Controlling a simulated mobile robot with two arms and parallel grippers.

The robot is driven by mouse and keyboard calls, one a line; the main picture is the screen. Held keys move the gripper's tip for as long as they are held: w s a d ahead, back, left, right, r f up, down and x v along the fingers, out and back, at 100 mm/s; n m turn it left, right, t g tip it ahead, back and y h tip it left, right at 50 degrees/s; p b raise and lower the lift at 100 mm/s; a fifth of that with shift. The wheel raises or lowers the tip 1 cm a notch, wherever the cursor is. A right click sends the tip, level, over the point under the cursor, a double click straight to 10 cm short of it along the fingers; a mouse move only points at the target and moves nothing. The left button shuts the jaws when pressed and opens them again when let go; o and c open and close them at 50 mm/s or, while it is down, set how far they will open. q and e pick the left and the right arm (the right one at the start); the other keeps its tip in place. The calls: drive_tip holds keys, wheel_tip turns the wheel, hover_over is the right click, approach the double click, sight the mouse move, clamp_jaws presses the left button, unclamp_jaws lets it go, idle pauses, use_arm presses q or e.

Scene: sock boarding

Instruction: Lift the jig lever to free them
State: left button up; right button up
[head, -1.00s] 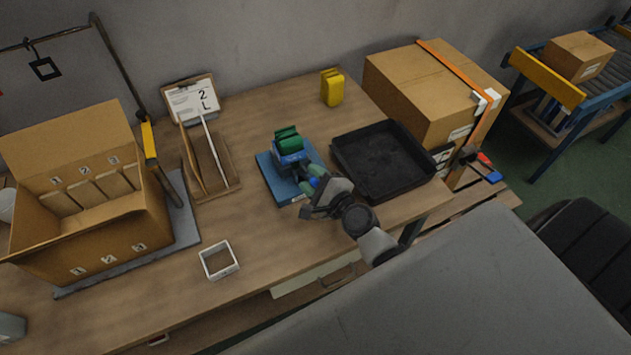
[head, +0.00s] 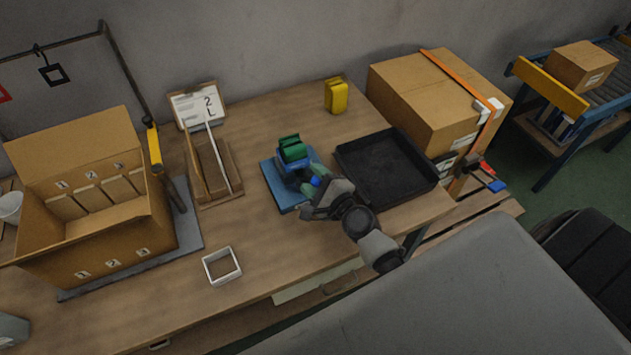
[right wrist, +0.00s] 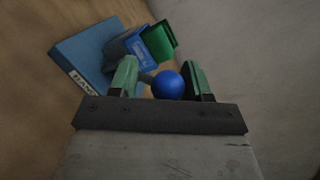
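The jig (head: 292,162) has a blue body on a blue base plate (head: 284,196) on the workbench. Green folded pieces (head: 291,147), likely the socks, sit at its top; they also show in the right wrist view (right wrist: 159,40). The lever ends in a blue ball knob (head: 315,181). My right gripper (head: 318,188) is at the lever from the front right. In the right wrist view the knob (right wrist: 168,85) lies between the green fingers, with a gap on its left and close to the right finger; contact cannot be told. My left gripper is out of view.
A black tray (head: 433,183) lies just right of the jig. A yellow block (head: 336,96) stands behind. A wooden holder (head: 233,186) and open carton (head: 110,235) are left. A white square frame (head: 222,281) lies in front. Bare bench surrounds the frame.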

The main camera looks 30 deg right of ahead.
drive_tip(key=shift+o, duration=0.7)
drive_tip(key=shift+w+r, duration=0.1)
drive_tip(key=shift+w, duration=0.15)
drive_tip(key=shift+w+f, duration=0.15)
drive_tip(key=shift+f, duration=0.1)
drive_tip(key=s+d+r+b, duration=0.1)
drive_tip(key=s+b, duration=0.1)
drive_tip(key=s, duration=0.8)
drive_tip(key=shift+s+d+r, duration=0.2)
drive_tip(key=shift+s+d, duration=0.1)
